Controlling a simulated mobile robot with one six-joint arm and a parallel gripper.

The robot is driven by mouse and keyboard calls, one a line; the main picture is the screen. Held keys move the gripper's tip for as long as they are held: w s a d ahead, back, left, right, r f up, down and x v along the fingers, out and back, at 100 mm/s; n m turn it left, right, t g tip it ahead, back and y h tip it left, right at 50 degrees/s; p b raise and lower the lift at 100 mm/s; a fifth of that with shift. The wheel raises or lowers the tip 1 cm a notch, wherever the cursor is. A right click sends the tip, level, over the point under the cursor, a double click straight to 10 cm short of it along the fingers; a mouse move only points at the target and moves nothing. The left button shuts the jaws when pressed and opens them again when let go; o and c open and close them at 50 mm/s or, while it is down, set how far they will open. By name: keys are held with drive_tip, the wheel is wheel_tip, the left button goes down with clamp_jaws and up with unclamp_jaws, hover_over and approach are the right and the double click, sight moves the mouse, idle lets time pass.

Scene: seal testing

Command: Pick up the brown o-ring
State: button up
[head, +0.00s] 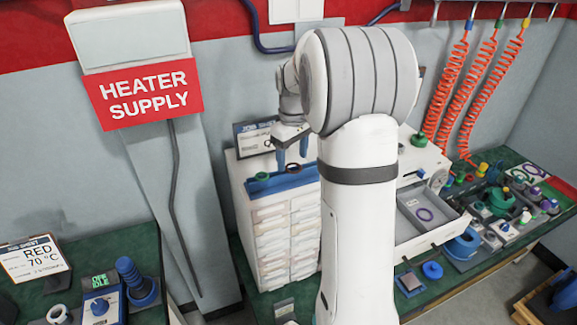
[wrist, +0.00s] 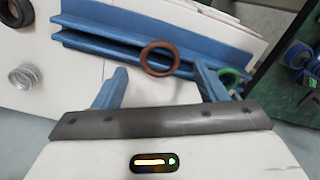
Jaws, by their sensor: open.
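The brown o-ring (wrist: 147,65) stands out in the wrist view, at a blue grooved holder (wrist: 100,30), between and just beyond my fingertips. In the head view a small dark brown ring (head: 292,168) shows at the blue holder (head: 283,184) on top of the white drawer cabinet. My gripper (head: 291,156) is over the cabinet top, pointing down. In the wrist view my gripper (wrist: 161,71) has its two blue fingers wide apart with nothing held between them. I cannot tell the exact height gap to the ring.
A green ring (wrist: 231,76) lies beside the right finger. A black ring (wrist: 17,13) and a clear ring (wrist: 24,76) are at the left. A sign (head: 254,138) stands behind. An open drawer (head: 432,225) holds a purple ring (head: 425,214).

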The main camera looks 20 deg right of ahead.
drive_tip(key=shift+f, duration=0.75)
drive_tip(key=shift+f, duration=0.1)
drive_tip(key=shift+c, duration=0.6)
drive_tip(key=c, duration=0.9)
